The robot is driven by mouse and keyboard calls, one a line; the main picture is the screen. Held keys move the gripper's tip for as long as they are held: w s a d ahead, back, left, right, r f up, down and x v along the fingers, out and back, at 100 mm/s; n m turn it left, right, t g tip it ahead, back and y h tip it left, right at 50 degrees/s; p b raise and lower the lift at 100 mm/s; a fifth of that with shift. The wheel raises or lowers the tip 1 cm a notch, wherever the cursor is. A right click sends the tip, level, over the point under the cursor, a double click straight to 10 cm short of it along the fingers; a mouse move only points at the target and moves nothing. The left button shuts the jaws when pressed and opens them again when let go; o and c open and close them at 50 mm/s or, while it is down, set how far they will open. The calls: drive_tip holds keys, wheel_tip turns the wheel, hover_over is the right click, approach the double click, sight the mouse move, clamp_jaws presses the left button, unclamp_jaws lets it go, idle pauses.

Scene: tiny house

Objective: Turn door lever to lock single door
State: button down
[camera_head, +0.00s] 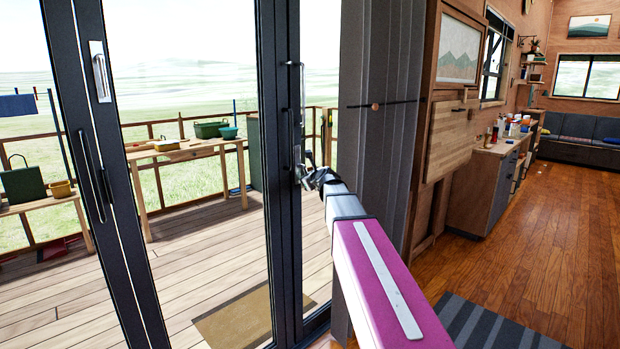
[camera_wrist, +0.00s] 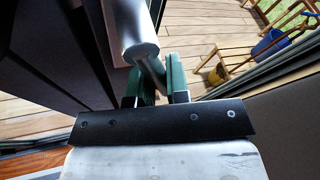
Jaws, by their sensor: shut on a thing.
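The dark-framed glass door (camera_head: 283,230) stands in the middle of the head view. Its silver metal lever (camera_head: 299,172) is at mid height on the door's frame, partly hidden by my gripper. My gripper (camera_head: 312,178) is at the lever, with my arm reaching in from the lower right. In the wrist view, the green fingers of my gripper (camera_wrist: 157,75) are closed around the narrow bar of the lever (camera_wrist: 150,66). The lever's thicker round silver part (camera_wrist: 133,28) extends above the fingers. The lock's state cannot be told.
Another dark-framed door panel with a long black handle (camera_head: 94,180) stands at left. Outside are a wooden deck, a doormat (camera_head: 235,318) and a wooden table (camera_head: 180,152). A dark corrugated panel (camera_head: 378,130) stands right of the door. The wooden floor (camera_head: 540,240) at right is open.

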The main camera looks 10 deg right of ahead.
drive_tip(key=shift+s+a+f+m+g+y, duration=0.15)
drive_tip(key=shift+s+a+m+g+y, duration=0.25)
drive_tip(key=shift+m, duration=0.35)
drive_tip(key=shift+s+a+f+m+g+y, duration=0.1)
drive_tip(key=shift+s+a+m+g+y, duration=0.2)
drive_tip(key=shift+a+m+g, duration=0.35)
drive_tip(key=c, duration=1.1)
unclamp_jaws()
drive_tip(key=shift+d, duration=0.1)
drive_tip(key=v, duration=1)
drive_tip(key=shift+s, duration=0.4)
drive_tip(key=shift+d, duration=0.1)
